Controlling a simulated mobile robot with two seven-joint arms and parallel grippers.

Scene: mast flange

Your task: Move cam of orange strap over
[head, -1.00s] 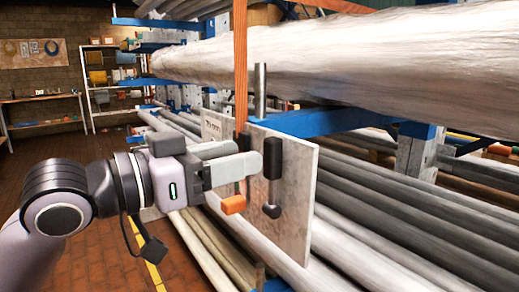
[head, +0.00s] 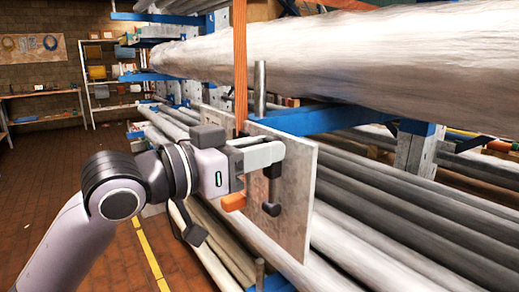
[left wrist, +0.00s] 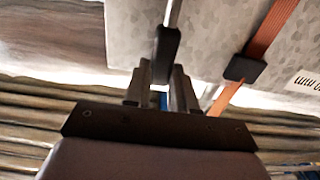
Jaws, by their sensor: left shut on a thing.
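An orange strap (head: 240,62) hangs down to a grey speckled plate (head: 297,205). An orange-coloured grip (head: 233,202) shows below my fingers. In the left wrist view the orange strap (left wrist: 275,28) passes through its black buckle (left wrist: 244,68), to the right of my fingers. A grey rod (head: 259,85) stands beside the strap, and a black block lies in line with it. My left gripper (head: 272,152) is shut on this black block (left wrist: 166,55), which lies between the fingertips in the wrist view. Its lower dark stem (head: 272,190) shows beneath the fingers. My right gripper is not in view.
Long wrapped bars (head: 360,60) lie on blue rack arms (head: 305,121) above and behind the plate. More pipes (head: 390,225) lie below at right. The brick floor (head: 110,260) is open at left. Shelves (head: 103,85) stand at the back left.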

